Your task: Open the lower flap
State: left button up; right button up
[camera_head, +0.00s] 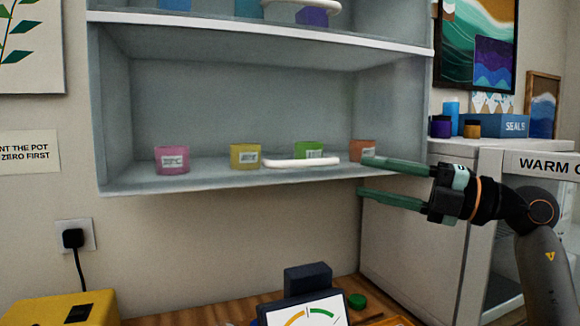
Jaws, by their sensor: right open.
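The lower flap looks like a clear pane over the lower compartment of the wall cabinet (140,187), and it appears shut. Its white bar handle (300,162) lies level near the bottom edge, in front of the green pot (309,148). My right gripper (363,176) is open and empty, to the right of the handle and apart from it. Its upper finger overlaps the orange pot and its lower finger shows below the cabinet's bottom edge. My left gripper is not in view.
Behind the flap stand a pink pot (172,160), a yellow pot (245,156) and an orange pot (362,150). Another white handle (305,5) is above. A grey warm cabinet (400,240) stands right. Below are a scale (310,311) and a yellow box (60,309).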

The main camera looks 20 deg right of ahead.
aim_at(308, 165)
jog(key=p+x, duration=0.3)
jog(key=x, duration=0.8)
jog(key=shift+s+r, duration=0.1)
jog(key=shift+s, duration=0.05)
jog(key=shift+w+a, duration=0.5)
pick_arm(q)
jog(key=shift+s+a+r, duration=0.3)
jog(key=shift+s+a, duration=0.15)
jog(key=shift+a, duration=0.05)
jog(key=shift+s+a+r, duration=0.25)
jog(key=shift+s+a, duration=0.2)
pick_arm(e)
jog(key=shift+c, duration=0.4)
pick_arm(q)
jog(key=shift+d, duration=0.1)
pick_arm(e)
grip_shut()
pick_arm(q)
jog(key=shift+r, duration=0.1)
